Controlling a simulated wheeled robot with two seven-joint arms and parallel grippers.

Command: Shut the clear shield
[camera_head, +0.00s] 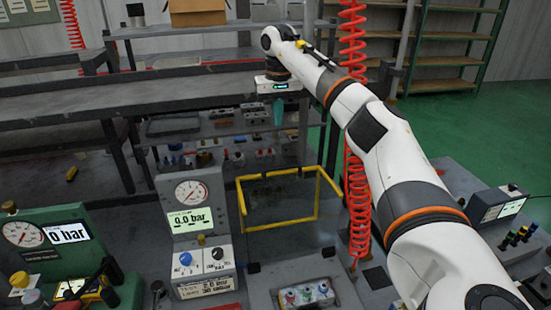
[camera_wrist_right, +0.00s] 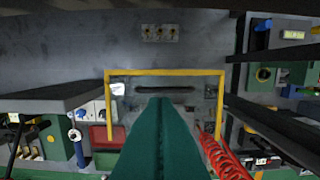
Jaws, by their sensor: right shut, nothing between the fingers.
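The clear shield (camera_head: 280,197) has a yellow frame and stands raised behind the test bench in the head view, with the things behind it showing through. In the right wrist view its yellow frame (camera_wrist_right: 165,72) spans the middle of the picture. My right gripper (camera_head: 277,115) has teal fingers pointing down, above and beyond the shield's top bar in the head view. The fingers are shut and empty; in the wrist view the gripper (camera_wrist_right: 160,105) overlaps the framed area. I cannot tell whether they touch the shield. My left gripper is not in view.
A gauge block (camera_head: 190,195) reading 0.0 bar stands left of the shield. A red coiled hose (camera_head: 357,190) hangs close on its right. A valve block with coloured knobs (camera_head: 307,294) lies in front. A grey workbench (camera_head: 190,92) runs behind.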

